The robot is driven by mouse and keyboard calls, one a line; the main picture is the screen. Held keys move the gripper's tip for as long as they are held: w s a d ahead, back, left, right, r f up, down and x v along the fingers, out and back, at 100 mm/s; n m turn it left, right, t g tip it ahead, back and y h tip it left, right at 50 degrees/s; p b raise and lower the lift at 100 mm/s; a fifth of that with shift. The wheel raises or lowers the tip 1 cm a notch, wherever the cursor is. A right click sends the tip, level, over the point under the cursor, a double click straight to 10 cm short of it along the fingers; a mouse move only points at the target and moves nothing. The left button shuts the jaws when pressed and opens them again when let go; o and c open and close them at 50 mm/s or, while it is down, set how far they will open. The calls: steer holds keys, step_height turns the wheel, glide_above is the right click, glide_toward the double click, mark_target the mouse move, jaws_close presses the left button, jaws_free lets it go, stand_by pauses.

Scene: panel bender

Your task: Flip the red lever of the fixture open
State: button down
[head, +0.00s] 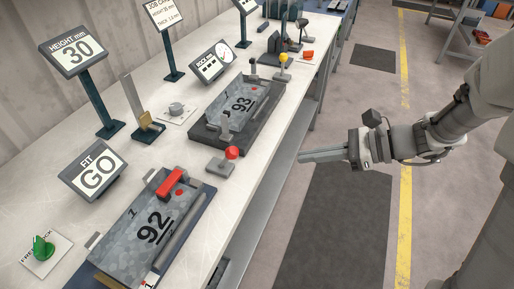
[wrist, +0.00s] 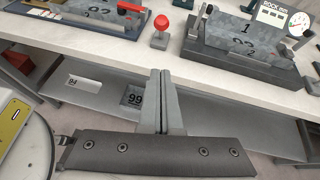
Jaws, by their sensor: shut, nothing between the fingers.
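The red lever (head: 172,183) lies across the top of the near fixture, over the grey plate marked 92 (head: 150,228). In the wrist view the red lever (wrist: 130,7) shows at the top edge, partly cut off. A red ball knob (head: 231,153) stands on a grey base between the two fixtures; it also shows in the wrist view (wrist: 161,22). My gripper (head: 303,158) is out over the aisle, right of the bench edge, apart from the lever and knob. Its fingers (wrist: 161,75) are together with nothing between them.
A second fixture with a plate marked 93 (head: 238,105) sits farther along the bench. Signs reading 30 (head: 78,52) and GO (head: 96,171) stand along the back. A green knob (head: 42,248) is at near left. The aisle floor is clear.

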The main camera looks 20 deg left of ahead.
steer(key=shift+a, duration=0.1)
steer(key=b, duration=0.1)
glide_toward(227, 159)
steer(key=f, duration=0.1)
steer(key=a, duration=0.1)
steer(key=f, duration=0.1)
steer(key=shift+w+a+f, duration=0.25)
steer(key=shift+a+f, duration=0.05)
steer(key=shift+a+r, duration=0.2)
steer(key=shift+a, duration=0.4)
